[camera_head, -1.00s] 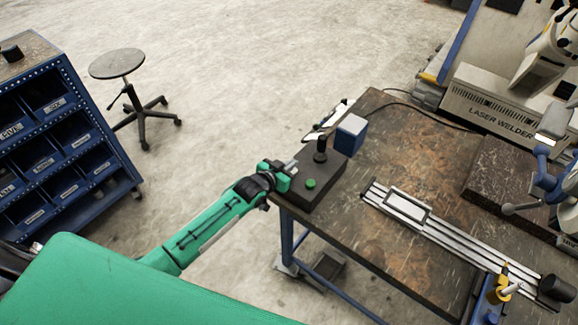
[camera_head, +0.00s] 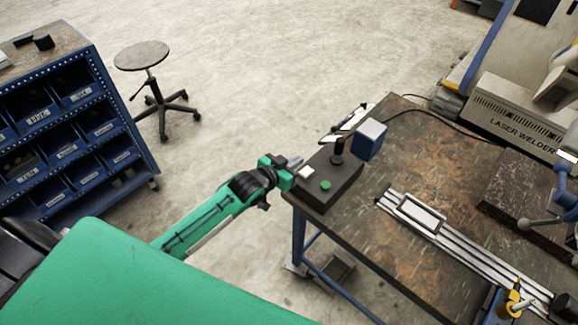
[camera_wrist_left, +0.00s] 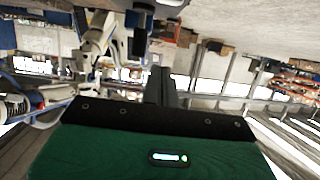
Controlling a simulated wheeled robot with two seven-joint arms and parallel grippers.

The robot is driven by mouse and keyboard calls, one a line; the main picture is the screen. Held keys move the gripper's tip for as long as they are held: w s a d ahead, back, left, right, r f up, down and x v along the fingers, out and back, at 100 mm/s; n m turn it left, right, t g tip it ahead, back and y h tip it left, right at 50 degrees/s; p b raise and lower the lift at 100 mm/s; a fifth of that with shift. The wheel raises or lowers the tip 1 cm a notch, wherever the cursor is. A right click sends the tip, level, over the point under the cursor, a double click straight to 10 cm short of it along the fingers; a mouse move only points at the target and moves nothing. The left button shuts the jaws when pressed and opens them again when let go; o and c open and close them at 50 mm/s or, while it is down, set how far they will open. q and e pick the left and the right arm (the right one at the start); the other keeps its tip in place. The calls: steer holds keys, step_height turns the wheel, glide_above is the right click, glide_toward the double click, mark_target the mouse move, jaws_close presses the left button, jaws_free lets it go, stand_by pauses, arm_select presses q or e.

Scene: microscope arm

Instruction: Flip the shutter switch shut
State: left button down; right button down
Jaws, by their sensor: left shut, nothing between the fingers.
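A dark control box (camera_head: 322,199) sits at the near left corner of the workbench. On its top are a green button (camera_head: 325,185), a black joystick (camera_head: 338,149) and a small white square piece (camera_head: 306,173) at its left end. I cannot tell for certain whether that white piece is the shutter switch. My left gripper (camera_head: 297,162) is shut and empty, just left of the white piece; contact cannot be told. In the left wrist view, its closed fingers (camera_wrist_left: 160,85) point away with nothing between them. My right gripper is not in view.
A blue-and-white block (camera_head: 370,140) stands behind the box. A silver rail (camera_head: 455,247) lies across the workbench (camera_head: 400,265). A laser welder (camera_head: 520,125) stands at the back right. A stool (camera_head: 142,56) and a blue bin rack (camera_head: 140,140) stand left; floor between is clear.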

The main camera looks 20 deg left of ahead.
arm_select(q)
steer(key=shift+r+v, duration=0.2)
steer(key=shift+v, duration=1.25)
steer(key=shift+d, duration=0.1)
steer(key=shift+w, duration=0.1)
